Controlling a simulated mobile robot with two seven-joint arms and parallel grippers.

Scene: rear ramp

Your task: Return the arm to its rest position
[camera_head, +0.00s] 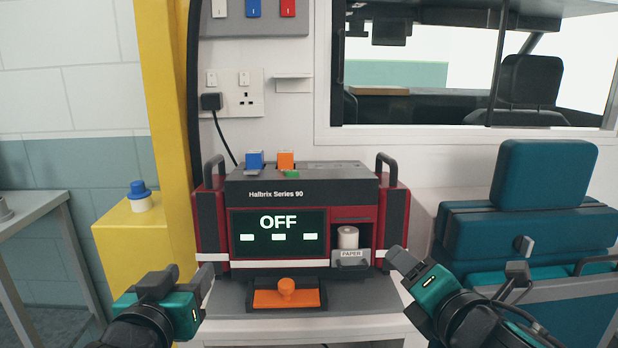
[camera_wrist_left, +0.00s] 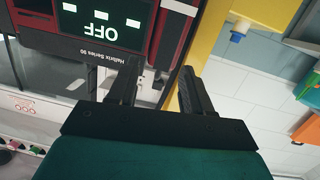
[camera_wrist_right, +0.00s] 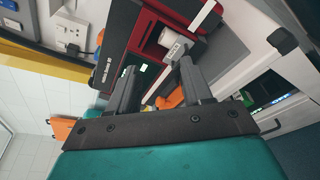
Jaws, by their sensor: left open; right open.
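My left gripper (camera_head: 205,284) is open and empty at the lower left of the head view, in front of the lower left side of the Halbrix Series 90 machine. Its two fingers (camera_wrist_left: 157,90) stand apart in the left wrist view with nothing between them. My right gripper (camera_head: 392,268) is open and empty at the lower right of the machine. Its fingers (camera_wrist_right: 158,85) stand apart in the right wrist view. The machine (camera_head: 300,192) is dark grey and red, and its screen (camera_head: 279,234) reads OFF. It also shows upside down in the left wrist view (camera_wrist_left: 110,40).
An orange tray with a knob (camera_head: 286,290) sits low at the machine's front, between my grippers. A paper roll (camera_head: 347,238) stands in its slot. A yellow post (camera_head: 165,110) and a blue-capped yellow box (camera_head: 140,235) are left. A teal seat (camera_head: 525,230) is right.

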